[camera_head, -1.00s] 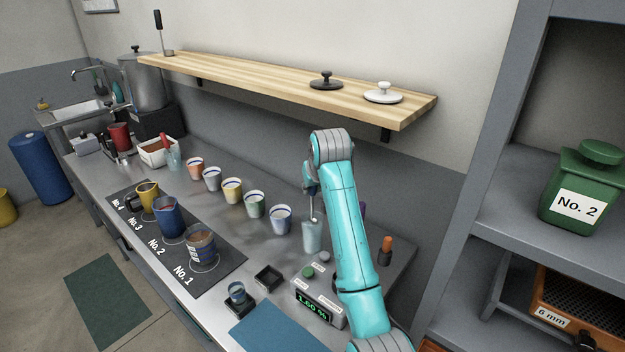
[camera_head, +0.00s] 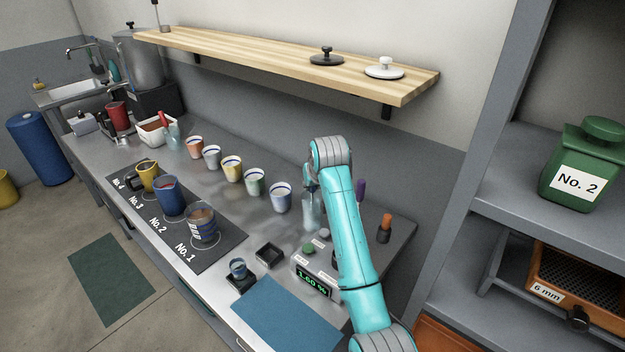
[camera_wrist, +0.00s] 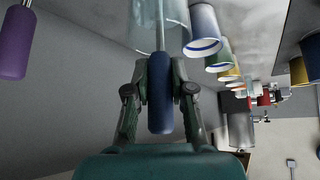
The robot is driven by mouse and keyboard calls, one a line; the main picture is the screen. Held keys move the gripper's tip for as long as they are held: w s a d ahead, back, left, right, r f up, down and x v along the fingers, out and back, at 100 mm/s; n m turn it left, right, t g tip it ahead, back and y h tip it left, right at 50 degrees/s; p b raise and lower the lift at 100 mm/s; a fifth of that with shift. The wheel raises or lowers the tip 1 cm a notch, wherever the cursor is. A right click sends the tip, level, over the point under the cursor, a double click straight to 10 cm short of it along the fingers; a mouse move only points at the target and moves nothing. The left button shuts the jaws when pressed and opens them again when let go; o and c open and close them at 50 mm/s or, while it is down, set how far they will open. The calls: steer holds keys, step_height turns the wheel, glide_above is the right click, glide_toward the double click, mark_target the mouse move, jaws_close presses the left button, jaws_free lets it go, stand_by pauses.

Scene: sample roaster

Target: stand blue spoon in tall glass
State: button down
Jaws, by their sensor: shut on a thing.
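My gripper (camera_wrist: 160,88) is shut on the blue handle of the blue spoon (camera_wrist: 160,112). The spoon's thin shaft runs from the jaws toward the tall glass (camera_wrist: 148,22), and its end appears to be inside the glass. In the head view my gripper (camera_head: 310,182) is just above the tall glass (camera_head: 311,214), which stands upright on the counter. The spoon looks close to upright. My arm partly hides the gripper, and I cannot tell whether the spoon's tip touches the glass bottom.
A row of several striped cups (camera_head: 280,198) stands left of the glass. A purple handle (camera_head: 360,188) and an orange-handled tool (camera_head: 384,226) are to the right. A meter with a green display (camera_head: 313,281) sits in front. The wooden shelf (camera_head: 280,68) hangs above and behind.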

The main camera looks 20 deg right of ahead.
steer(key=shift+f, duration=0.15)
steer(key=c, duration=0.9)
jaws_free()
steer(key=v, duration=1.2)
